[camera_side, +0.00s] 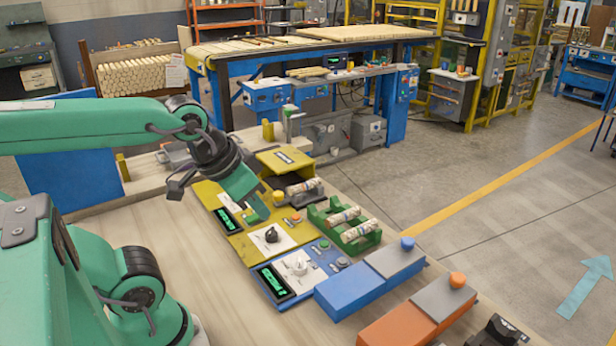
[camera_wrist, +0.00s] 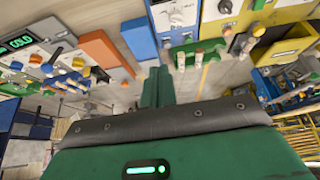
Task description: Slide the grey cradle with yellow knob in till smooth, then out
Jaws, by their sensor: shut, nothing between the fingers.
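The grey cradle (camera_side: 296,201) sits just outside the dark mouth of the yellow machine (camera_side: 283,156) in the side view. It carries a pale turned wood piece (camera_side: 303,186) with dark bands. Its yellow knob (camera_side: 278,196) is at the near left end. My gripper (camera_side: 259,211) is shut and empty, pointing down over the yellow panel, a little left of the knob and apart from it. In the wrist view my closed green fingers (camera_wrist: 157,86) point away with nothing between them. The yellow knob (camera_wrist: 258,29) seems to show at upper right there.
A green rack (camera_side: 356,243) holds turned pieces right of the cradle. A black dial (camera_side: 271,235) sits on the yellow panel; a blue panel (camera_side: 327,252) is nearer. A blue box (camera_side: 352,286) and an orange box (camera_side: 401,325) have grey tops and knobs. The bench's left part is bare.

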